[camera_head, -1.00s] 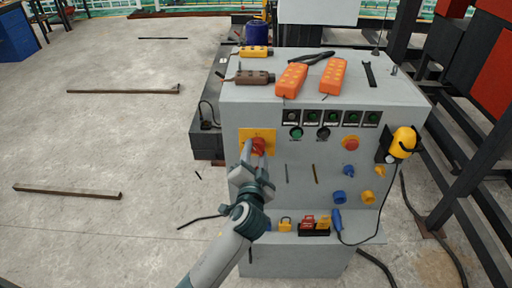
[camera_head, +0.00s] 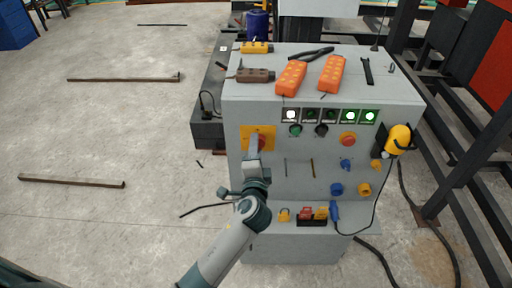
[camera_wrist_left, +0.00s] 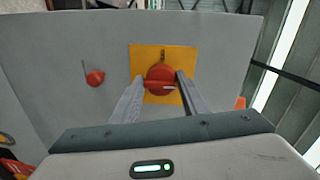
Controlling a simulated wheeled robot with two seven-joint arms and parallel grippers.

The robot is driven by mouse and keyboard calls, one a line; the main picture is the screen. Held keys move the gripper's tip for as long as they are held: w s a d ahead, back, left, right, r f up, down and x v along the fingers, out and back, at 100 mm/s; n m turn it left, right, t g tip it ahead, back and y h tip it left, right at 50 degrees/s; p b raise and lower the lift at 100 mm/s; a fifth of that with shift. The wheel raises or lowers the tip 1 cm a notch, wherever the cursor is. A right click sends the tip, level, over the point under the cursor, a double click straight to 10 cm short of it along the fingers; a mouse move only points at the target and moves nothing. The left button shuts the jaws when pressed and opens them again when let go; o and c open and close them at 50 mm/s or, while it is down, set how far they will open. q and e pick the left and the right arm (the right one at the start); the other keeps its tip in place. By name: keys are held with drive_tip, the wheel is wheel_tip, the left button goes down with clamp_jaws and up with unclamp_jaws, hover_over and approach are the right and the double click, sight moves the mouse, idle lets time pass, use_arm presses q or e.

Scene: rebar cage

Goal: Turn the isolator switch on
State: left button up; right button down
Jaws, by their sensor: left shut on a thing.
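The isolator switch is a red rotary knob (camera_wrist_left: 160,80) on a yellow plate (camera_head: 248,132), on the upper left of the grey cabinet's front (camera_head: 310,186). In the left wrist view the yellow plate (camera_wrist_left: 178,56) shows behind the knob. My left gripper (camera_head: 255,146) is at the knob, with one finger on each side of it, shut on it. In the wrist view the fingers (camera_wrist_left: 158,88) flank the knob, and its handle bar lies across between them. The head view shows the gripper hiding part of the knob. My right gripper is not in view.
Indicator lamps (camera_head: 330,115) line the front's top; the white one and two green ones are lit. Orange pendants (camera_head: 291,77) lie on top. Padlocks and tags (camera_head: 312,213) rest on the lower ledge.

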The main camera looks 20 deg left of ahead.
use_arm(q)
drive_tip(key=shift+r, duration=0.2)
drive_tip(key=o, duration=0.8)
drive_tip(key=shift+o, duration=1)
drive_tip(key=shift+f, duration=0.1)
drive_tip(key=b+v, duration=0.6)
drive_tip(key=v, duration=1.1)
drive_tip(key=shift+s+d, duration=0.1)
drive_tip(key=shift+s, duration=0.05)
